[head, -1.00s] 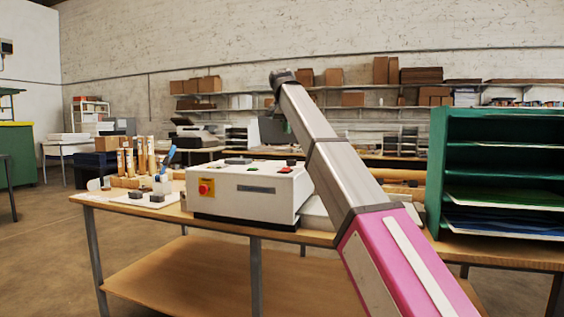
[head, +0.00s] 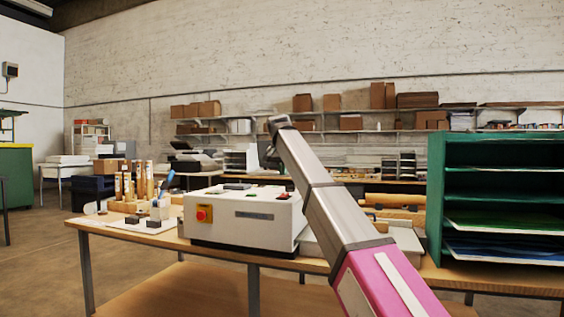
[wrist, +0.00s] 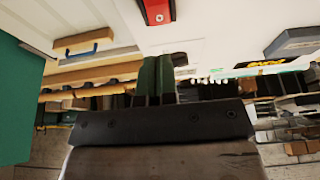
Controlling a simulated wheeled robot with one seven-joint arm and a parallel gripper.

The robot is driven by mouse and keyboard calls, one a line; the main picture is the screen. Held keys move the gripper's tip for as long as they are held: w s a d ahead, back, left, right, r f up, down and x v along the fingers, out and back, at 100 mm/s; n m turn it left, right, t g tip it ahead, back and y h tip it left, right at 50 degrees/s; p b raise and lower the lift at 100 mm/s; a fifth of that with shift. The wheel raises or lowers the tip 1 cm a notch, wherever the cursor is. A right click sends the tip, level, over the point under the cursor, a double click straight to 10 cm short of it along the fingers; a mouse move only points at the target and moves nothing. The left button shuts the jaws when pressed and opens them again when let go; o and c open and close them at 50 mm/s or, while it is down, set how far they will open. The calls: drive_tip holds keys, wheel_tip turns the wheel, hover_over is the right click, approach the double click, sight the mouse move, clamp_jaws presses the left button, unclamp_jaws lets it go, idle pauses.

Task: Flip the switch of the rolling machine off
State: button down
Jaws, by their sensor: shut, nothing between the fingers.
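The rolling machine (head: 245,222) is a white box on the wooden bench, left of my arm in the head view. A red knob on a yellow plate (head: 204,214) is on its front. A small red switch (head: 283,196) shows on its top; a red rocker in a dark frame also shows at the top of the wrist view (wrist: 158,10). My gripper's dark green fingers (wrist: 158,62) are shut together and empty, pointing towards the red rocker with a visible gap. In the head view my gripper's end (head: 271,158) is small and dark, above the machine.
A green shelf rack (head: 500,200) stands right of my arm on the bench (head: 215,262). Small dark blocks and wooden rolls (head: 130,187) are at the bench's left. Shelves with boxes line the back wall.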

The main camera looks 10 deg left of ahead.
sight(284, 195)
drive_tip(key=x, duration=0.6)
drive_tip(key=shift+s+f, duration=0.25)
drive_tip(key=shift+f, duration=0.3)
drive_tip(key=shift+w+f, duration=0.25)
drive_tip(key=shift+f, duration=0.2)
drive_tip(key=shift+s+f, duration=0.1)
drive_tip(key=shift+s, duration=0.05)
drive_tip(key=shift+s+d+f, duration=0.1)
drive_tip(key=shift+s, duration=0.7)
